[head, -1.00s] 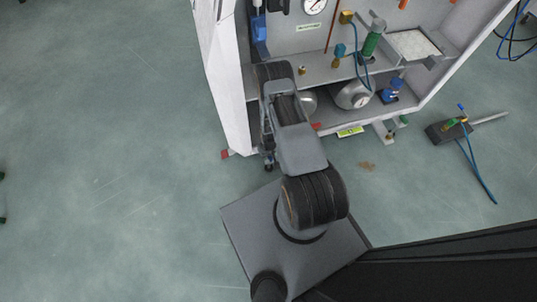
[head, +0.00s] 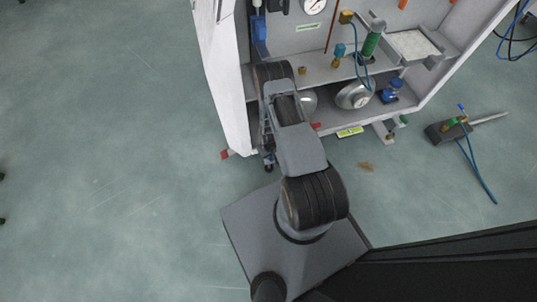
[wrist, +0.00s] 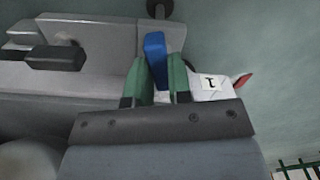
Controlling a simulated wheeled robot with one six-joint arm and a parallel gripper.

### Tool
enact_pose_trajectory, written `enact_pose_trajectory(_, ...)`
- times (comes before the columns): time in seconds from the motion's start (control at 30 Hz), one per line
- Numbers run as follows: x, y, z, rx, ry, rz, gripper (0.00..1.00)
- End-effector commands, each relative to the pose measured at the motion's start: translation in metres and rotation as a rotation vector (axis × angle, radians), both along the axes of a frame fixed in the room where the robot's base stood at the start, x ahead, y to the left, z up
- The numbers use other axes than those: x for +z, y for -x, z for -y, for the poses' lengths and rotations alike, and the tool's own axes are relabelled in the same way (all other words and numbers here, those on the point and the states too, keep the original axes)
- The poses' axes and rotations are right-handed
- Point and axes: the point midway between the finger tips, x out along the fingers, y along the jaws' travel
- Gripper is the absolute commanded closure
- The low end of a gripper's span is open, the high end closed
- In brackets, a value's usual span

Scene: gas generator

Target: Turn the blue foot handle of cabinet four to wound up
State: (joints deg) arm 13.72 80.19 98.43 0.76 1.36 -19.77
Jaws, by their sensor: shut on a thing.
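The blue foot handle (wrist: 155,48) shows in the wrist view, at the edge of the grey cabinet base and close to a dark round wheel or foot (wrist: 160,9). My gripper (wrist: 158,67) has its two green fingers on either side of the handle and is shut on it. The handle looks slightly tilted in the picture, and its lower part is hidden between the fingers. In the head view, my arm hides the gripper and the handle at the cabinet's (head: 232,105) lower left corner.
A white part marked "I" (wrist: 211,83) with a red tip (wrist: 242,80) lies just right of the fingers. A dark block (wrist: 55,58) sits on the base at left. In the head view, a tool with a blue hose (head: 447,130) lies right. The left floor is clear.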

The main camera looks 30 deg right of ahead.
Motion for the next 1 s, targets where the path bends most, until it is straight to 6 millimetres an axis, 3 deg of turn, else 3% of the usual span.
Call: enact_pose_trajectory(1.0, 0.0007, 0.0, 0.0007, 0.92, 0.002, -0.001, 1.0)
